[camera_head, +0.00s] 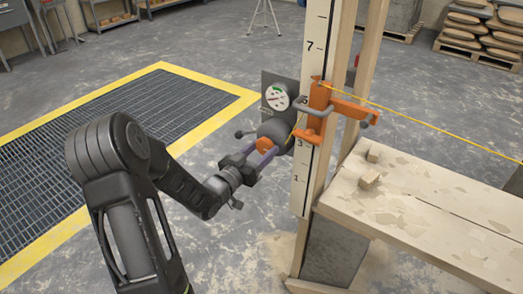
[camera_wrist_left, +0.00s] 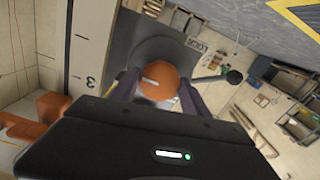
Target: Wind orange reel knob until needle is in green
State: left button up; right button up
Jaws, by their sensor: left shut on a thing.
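The orange reel knob (camera_head: 265,144) sits on the front of the dark reel (camera_head: 279,128), which is mounted beside a white numbered staff. My left gripper (camera_head: 262,153) reaches it from the left, its fingers on either side of the knob. In the left wrist view the knob (camera_wrist_left: 159,81) lies between the two fingers, and the gripper is shut on it. The gauge (camera_head: 277,97) is a round white dial above the reel with a green band near its top. Its needle is too small to read surely. My right gripper is not in view.
An orange bracket (camera_head: 322,108) clamps the staff (camera_head: 314,60), and a yellow line (camera_head: 430,135) runs from it to the right. A crank handle with a dark ball (camera_wrist_left: 233,77) sticks out beside the reel.

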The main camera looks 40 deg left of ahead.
pick_arm(q)
jog(key=c, duration=0.7)
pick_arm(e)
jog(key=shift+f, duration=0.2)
